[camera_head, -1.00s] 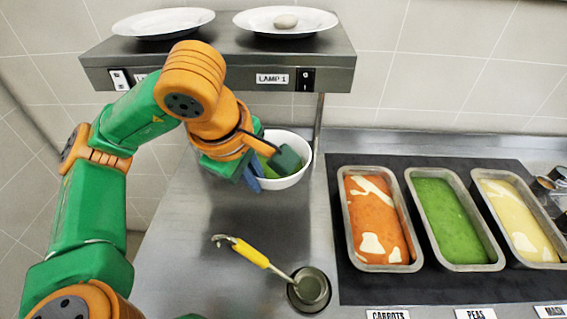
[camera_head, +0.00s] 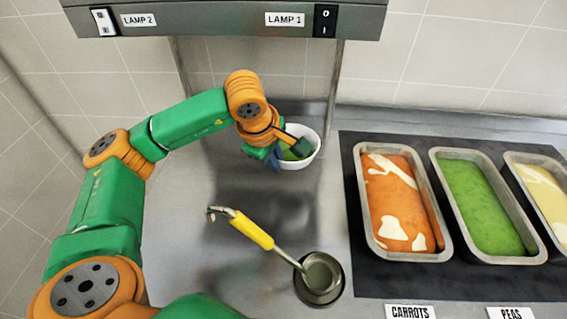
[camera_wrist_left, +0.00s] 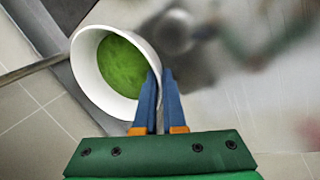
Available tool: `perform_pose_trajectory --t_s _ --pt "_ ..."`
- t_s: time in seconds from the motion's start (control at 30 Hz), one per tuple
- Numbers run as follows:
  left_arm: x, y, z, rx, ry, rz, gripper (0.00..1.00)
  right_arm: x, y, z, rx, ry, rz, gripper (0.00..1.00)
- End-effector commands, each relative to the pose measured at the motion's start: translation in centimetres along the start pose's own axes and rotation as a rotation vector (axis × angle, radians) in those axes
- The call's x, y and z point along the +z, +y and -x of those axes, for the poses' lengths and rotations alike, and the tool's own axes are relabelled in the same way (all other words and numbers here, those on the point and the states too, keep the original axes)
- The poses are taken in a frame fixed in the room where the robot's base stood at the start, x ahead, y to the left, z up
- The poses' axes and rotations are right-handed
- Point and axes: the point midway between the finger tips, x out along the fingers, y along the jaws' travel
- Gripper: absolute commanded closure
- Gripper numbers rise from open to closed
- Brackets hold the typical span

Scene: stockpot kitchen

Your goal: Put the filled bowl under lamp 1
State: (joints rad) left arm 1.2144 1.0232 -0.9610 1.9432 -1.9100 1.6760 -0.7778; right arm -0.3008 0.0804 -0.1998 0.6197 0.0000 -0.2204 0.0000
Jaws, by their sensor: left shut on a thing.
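The white bowl (camera_head: 312,139) holds green food, which also shows in the left wrist view (camera_wrist_left: 120,68). My left gripper (camera_head: 287,155) is shut on the near rim of the bowl, with its two blue fingers at the wall in the left wrist view (camera_wrist_left: 158,98). The bowl is low over the steel counter, below the lamp shelf; I cannot tell whether it touches the counter. The Lamp 1 label (camera_head: 285,19) is on the shelf front above it, with a switch (camera_head: 325,20) beside it. My right gripper is not in view.
A yellow-handled ladle (camera_head: 252,231) rests in a small round dish (camera_head: 335,291) in front of the bowl. Pans of carrots (camera_head: 396,205) and peas (camera_head: 478,205) stand on a dark mat at right. A shelf post (camera_head: 333,90) rises behind the bowl. Lamp 2 label (camera_head: 139,19) is at left.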

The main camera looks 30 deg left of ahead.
Motion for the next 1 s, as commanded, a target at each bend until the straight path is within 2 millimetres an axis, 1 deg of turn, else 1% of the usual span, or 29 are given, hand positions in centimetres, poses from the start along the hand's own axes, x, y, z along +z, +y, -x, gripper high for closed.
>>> perform_pose_trajectory --t_s 0.03,0.1,0.2,0.33,0.37,0.4,0.5,0.6,0.83,0.87,0.9,0.93,0.97,1.0 --pt "-0.3 0.6 -1.0 -0.007 0.0 0.005 1.0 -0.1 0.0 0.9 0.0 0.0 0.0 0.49" --pt "-0.8 1.2 -3.1 -0.006 0.0 0.002 1.0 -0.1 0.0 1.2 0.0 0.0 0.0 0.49" --pt "-1.2 1.8 -5.3 -0.002 -0.001 0.0 1.0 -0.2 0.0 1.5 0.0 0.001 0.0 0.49" --pt "-1.6 2.3 -7.0 -0.002 -0.001 0.0 1.0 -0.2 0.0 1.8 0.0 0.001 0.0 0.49" --pt "-1.7 2.3 -7.4 -0.004 0.001 0.0 1.0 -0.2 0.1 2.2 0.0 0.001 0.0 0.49" --pt "-1.7 2.0 -8.1 -0.006 0.0 -0.001 1.0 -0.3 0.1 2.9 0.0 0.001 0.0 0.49" --pt "-1.6 1.4 -9.6 -0.004 -0.001 0.0 1.0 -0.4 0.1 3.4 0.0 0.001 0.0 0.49" --pt "-1.6 1.3 -10.1 0.001 -0.001 -0.001 1.0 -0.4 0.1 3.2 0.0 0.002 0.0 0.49" --pt "-1.6 1.2 -10.4 0.001 -0.002 0.0 1.0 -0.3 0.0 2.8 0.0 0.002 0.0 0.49" --pt "-1.6 1.2 -10.4 0.0 -0.002 0.0 0.87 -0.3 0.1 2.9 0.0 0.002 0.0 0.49" --pt "-1.6 1.2 -10.3 0.0 -0.002 0.0 0.76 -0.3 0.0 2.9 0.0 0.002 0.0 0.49" --pt "-1.6 1.2 -10.3 0.0 -0.002 0.0 0.68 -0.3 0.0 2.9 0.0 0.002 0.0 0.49" --pt "-1.6 1.2 -10.3 0.0 -0.002 0.0 0.62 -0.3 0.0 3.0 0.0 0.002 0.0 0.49" --pt "-1.6 1.2 -10.3 -0.001 -0.002 0.0 0.62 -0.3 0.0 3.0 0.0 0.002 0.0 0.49"
